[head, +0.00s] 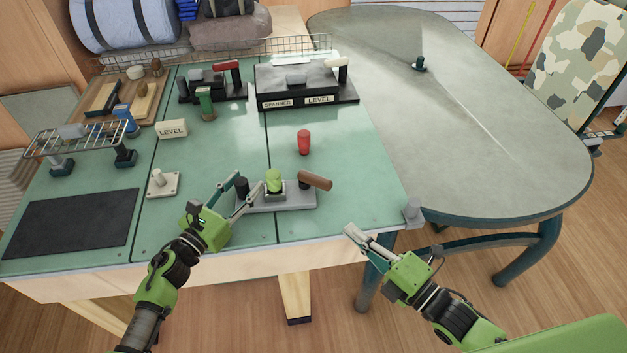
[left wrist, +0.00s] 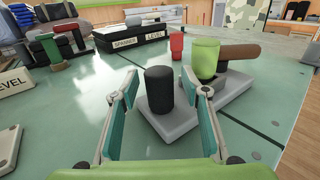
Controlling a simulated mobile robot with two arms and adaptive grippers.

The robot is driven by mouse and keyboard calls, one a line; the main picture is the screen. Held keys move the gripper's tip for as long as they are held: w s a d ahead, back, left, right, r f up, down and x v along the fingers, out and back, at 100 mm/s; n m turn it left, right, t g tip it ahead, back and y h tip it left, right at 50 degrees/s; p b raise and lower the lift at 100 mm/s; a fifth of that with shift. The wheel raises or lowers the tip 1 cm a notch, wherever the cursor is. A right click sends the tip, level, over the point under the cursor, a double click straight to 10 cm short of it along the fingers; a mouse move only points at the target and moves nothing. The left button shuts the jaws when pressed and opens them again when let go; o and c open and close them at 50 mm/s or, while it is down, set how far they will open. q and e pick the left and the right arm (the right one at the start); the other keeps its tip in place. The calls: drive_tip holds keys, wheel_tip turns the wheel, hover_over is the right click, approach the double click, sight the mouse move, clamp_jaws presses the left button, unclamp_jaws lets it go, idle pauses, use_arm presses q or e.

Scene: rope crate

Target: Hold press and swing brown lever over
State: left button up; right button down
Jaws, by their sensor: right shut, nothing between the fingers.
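The press has a grey base plate (head: 275,205) with a black post (head: 242,188) at its left end, a lime-green cylinder (head: 274,181) in the middle and a brown lever (head: 315,180) pointing right. My left gripper (head: 244,189) is open. In the left wrist view its teal-padded fingers stand on either side of the black post (left wrist: 160,90), with visible gaps. The lime-green cylinder (left wrist: 205,60) and brown lever (left wrist: 240,52) are beyond the right finger there. My right gripper (head: 350,231) is shut and empty, off the table's front edge, below and right of the lever.
A red cylinder (head: 304,142) stands behind the press. A small white plate with a knob (head: 162,183) is left of it. A grey corner post (head: 412,210) stands at the front right corner. A LEVEL block (head: 171,128) and black fixtures (head: 300,84) are further back.

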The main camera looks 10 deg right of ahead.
use_arm(q)
drive_tip(key=v, duration=1.2)
idle(0.5)
